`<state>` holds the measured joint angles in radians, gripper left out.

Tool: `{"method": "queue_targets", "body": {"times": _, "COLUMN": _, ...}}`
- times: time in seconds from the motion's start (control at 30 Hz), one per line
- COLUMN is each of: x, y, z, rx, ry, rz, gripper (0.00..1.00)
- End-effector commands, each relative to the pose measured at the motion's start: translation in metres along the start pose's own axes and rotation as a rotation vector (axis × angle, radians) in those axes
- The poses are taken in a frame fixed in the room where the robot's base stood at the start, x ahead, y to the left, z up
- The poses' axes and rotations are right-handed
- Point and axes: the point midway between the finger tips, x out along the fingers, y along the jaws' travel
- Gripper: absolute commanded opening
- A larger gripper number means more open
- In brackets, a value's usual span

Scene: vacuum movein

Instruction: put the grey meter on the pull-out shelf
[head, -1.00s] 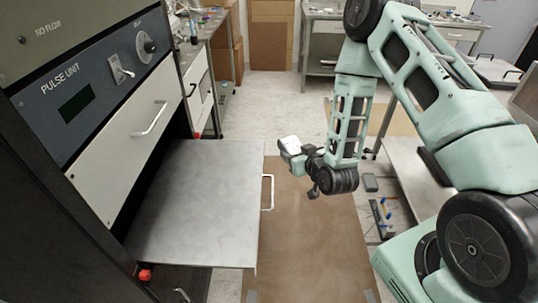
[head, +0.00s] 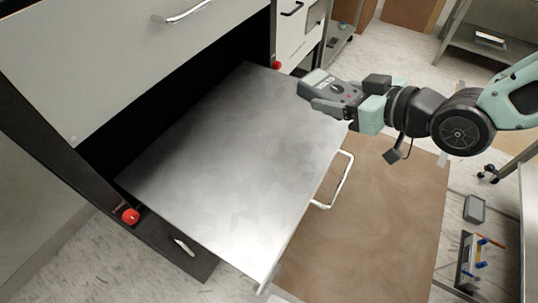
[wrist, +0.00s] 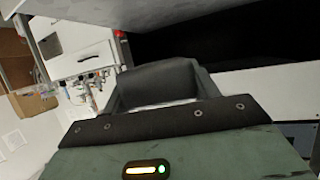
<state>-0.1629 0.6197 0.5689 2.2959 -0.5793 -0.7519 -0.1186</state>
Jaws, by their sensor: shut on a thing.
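The grey meter (head: 325,84), with a pale display and a dark face, is held in my gripper (head: 338,96) in the head view. It is above the far right corner of the pull-out shelf (head: 235,165). I cannot tell the exact height gap. My gripper is shut on the meter's sides, with the meter pointing left. The shelf is a bare grey metal sheet, pulled out from the dark rack, with a white handle (head: 340,182) on its front edge. In the wrist view a dark grey block-like shape (wrist: 158,86) stands ahead of the gripper body; the fingertips are not clear there.
A light grey rack panel (head: 130,60) stands above the shelf opening at the left. Red knobs (head: 130,216) sit beside the shelf. A brown mat (head: 370,220) lies on the floor. A grey box (head: 474,209) and a tool tray (head: 472,262) are at the right.

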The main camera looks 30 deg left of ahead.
Motion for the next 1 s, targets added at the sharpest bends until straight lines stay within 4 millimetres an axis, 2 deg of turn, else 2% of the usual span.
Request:
{"method": "queue_targets", "body": {"times": 0.03, "x": 0.011, "y": -0.021, "z": 0.004, "rx": -0.029, "ry": 0.005, "rz": -0.060, "gripper": 0.30}}
{"method": "queue_targets", "body": {"times": 0.1, "x": 0.016, "y": -0.045, "z": 0.000, "rx": -0.055, "ry": 0.003, "rz": -0.129, "gripper": 0.30}}
{"method": "queue_targets", "body": {"times": 0.2, "x": 0.020, "y": -0.068, "z": -0.003, "rx": -0.081, "ry": 0.003, "rz": -0.195, "gripper": 0.30}}
{"method": "queue_targets", "body": {"times": 0.3, "x": 0.023, "y": -0.080, "z": -0.001, "rx": -0.091, "ry": 0.001, "rz": -0.228, "gripper": 0.30}}
{"method": "queue_targets", "body": {"times": 0.6, "x": 0.042, "y": -0.083, "z": 0.044, "rx": -0.091, "ry": -0.001, "rz": -0.237, "gripper": 0.30}}
{"method": "queue_targets", "body": {"times": 0.83, "x": 0.048, "y": -0.082, "z": 0.060, "rx": -0.093, "ry": 0.000, "rz": -0.235, "gripper": 0.30}}
{"method": "queue_targets", "body": {"times": 1.0, "x": 0.058, "y": -0.083, "z": 0.082, "rx": -0.091, "ry": 0.000, "rz": -0.235, "gripper": 0.30}}
